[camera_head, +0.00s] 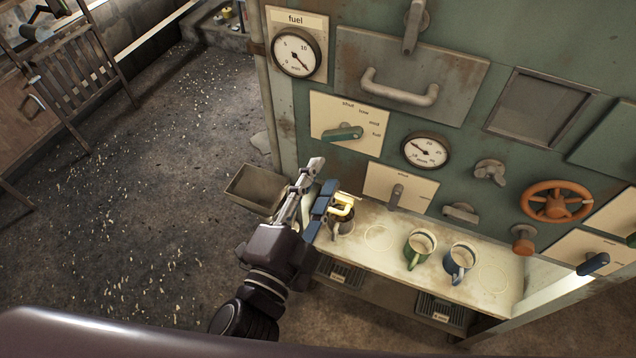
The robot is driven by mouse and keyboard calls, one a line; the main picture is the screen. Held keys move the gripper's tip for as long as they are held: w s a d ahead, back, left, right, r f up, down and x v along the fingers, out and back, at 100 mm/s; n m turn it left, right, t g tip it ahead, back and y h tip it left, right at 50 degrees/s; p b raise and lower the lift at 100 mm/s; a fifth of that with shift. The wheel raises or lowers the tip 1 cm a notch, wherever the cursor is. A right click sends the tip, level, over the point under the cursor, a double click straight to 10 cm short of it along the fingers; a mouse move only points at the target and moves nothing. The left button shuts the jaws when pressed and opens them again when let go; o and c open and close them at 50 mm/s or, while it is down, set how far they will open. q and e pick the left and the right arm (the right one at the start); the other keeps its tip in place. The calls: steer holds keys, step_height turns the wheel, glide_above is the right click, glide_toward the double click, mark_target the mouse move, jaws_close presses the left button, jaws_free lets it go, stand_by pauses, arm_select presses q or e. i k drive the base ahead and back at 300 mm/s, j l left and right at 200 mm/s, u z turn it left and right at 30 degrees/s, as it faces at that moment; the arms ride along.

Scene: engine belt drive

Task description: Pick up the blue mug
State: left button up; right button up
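The blue mug (459,260) stands upright on the pale shelf (385,262) below the panel, right of a green mug (419,247). Its rim and pale inside show, and it looks clear of any gripper. My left gripper (323,197) is at the left end of the shelf, well left of the blue mug. My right gripper is not in view.
The green panel behind the shelf carries protruding levers, a large handle (400,88) and an orange wheel (557,202). A metal bin (254,188) is left of the shelf. Faint rings mark empty spots on the shelf.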

mark_target(462, 256)
steer(key=z, duration=1.3)
